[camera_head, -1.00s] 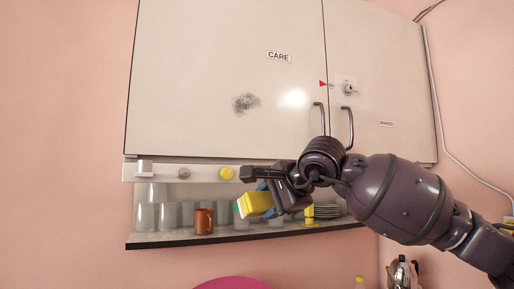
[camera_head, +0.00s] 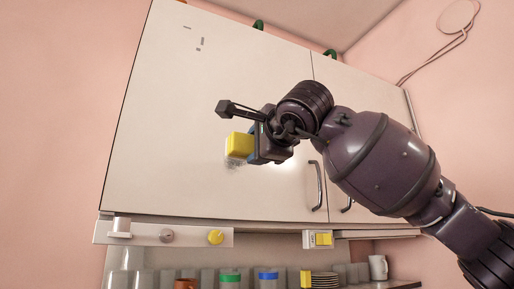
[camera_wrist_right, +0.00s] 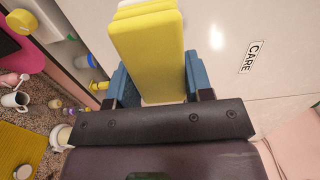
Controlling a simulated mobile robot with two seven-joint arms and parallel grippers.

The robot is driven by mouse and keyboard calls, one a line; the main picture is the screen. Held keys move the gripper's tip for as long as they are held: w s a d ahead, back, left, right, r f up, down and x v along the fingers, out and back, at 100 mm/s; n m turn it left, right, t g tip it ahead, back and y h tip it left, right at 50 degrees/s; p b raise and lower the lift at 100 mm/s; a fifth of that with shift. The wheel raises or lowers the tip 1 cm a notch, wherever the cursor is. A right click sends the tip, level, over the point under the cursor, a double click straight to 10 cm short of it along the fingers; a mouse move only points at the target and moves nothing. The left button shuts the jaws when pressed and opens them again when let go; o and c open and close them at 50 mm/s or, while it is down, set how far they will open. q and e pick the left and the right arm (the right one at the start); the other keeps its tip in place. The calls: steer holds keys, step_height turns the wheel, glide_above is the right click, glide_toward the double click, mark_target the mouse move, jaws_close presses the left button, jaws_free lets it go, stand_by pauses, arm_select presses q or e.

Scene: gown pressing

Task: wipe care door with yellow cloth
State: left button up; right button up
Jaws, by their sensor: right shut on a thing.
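The care door (camera_head: 160,120) is the large left cabinet door, cream white. Its CARE label (camera_wrist_right: 251,57) shows in the right wrist view; my arm hides it in the head view. A faint grey smudge (camera_head: 232,163) shows on the door just below the cloth. My right gripper (camera_head: 256,145) is shut on the folded yellow cloth (camera_head: 239,144), which also shows large in the right wrist view (camera_wrist_right: 147,50). The cloth is in front of the smudge's upper part; I cannot tell whether it touches the door. My left gripper is not in view.
A rail with a yellow knob (camera_head: 215,237) runs below the cabinet. A shelf under it holds glasses, an orange mug (camera_head: 186,284) and a white mug (camera_head: 378,267). A dark door handle (camera_head: 316,186) stands out right of the cloth.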

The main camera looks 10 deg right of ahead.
steer(key=shift+w+a, duration=0.1)
steer(key=shift+w, duration=0.3)
steer(key=w+p, duration=0.1)
steer(key=w, duration=0.3)
steer(key=w+p, duration=0.1)
steer(key=w, duration=0.1)
steer(key=shift+a+p, duration=0.3)
steer(key=shift+a, duration=0.05)
steer(key=shift+w+d, duration=0.25)
steer(key=shift+d, duration=1)
steer(key=shift+w+d, duration=0.25)
steer(key=shift+d, duration=1)
steer(key=shift+a, duration=0.15)
steer(key=shift+s+a, duration=0.15)
steer(key=shift+a, duration=0.5)
steer(key=shift+s+a, duration=0.15)
steer(key=shift+a, duration=0.45)
steer(key=shift+w+a, duration=0.1)
steer(key=shift+w, duration=0.5)
